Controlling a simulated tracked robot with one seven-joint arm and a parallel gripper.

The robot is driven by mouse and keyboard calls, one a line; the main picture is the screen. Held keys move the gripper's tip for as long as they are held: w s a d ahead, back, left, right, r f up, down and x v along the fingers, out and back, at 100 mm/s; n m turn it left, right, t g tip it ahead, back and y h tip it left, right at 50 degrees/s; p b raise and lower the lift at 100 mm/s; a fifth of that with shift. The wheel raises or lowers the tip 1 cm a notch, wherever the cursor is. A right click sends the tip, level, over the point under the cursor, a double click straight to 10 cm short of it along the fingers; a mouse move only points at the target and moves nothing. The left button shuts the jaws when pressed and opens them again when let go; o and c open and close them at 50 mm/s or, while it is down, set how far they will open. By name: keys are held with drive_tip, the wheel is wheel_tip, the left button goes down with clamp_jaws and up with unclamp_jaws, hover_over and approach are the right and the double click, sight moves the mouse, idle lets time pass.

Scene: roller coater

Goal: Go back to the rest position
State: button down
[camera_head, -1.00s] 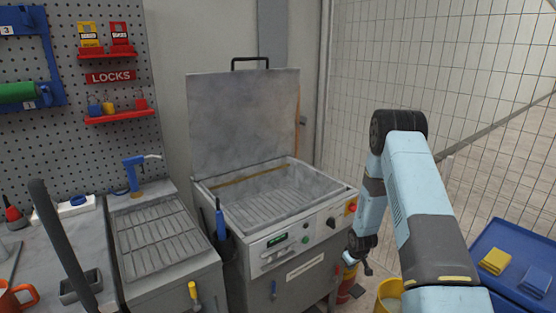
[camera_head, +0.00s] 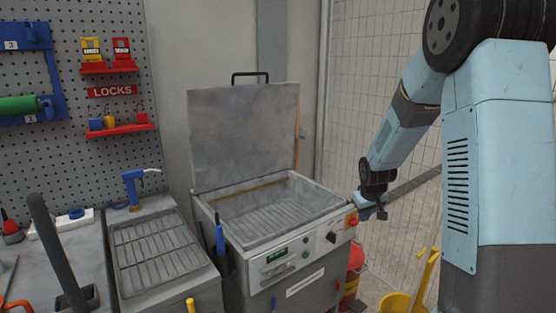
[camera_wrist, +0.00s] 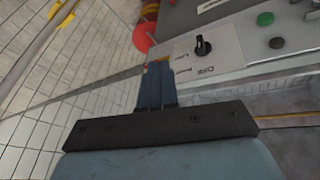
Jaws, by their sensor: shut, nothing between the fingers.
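My gripper (camera_head: 376,212) hangs at the end of my raised arm, beside the right front corner of the open grey machine (camera_head: 250,250). Its fingers are shut and empty. In the wrist view my gripper (camera_wrist: 158,82) points toward the machine's front panel, next to a black rotary switch (camera_wrist: 201,46) marked OFF. I cannot tell the exact gap between the fingers and the panel.
The machine's lid (camera_head: 243,135) stands open. A grated sink (camera_head: 155,250) is to its left. A yellow bucket (camera_head: 400,303) and a red container (camera_head: 352,275) stand on the floor to the right.

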drive_tip(key=s+a+r+m, duration=0.2)
drive_tip(key=s+a+r, duration=0.1)
drive_tip(key=s+r, duration=1.85)
drive_tip(key=s+a+m+t, duration=0.1)
drive_tip(key=s, duration=1.2)
drive_tip(key=shift+a+r+y, duration=0.15)
drive_tip(key=shift+a+y, duration=0.25)
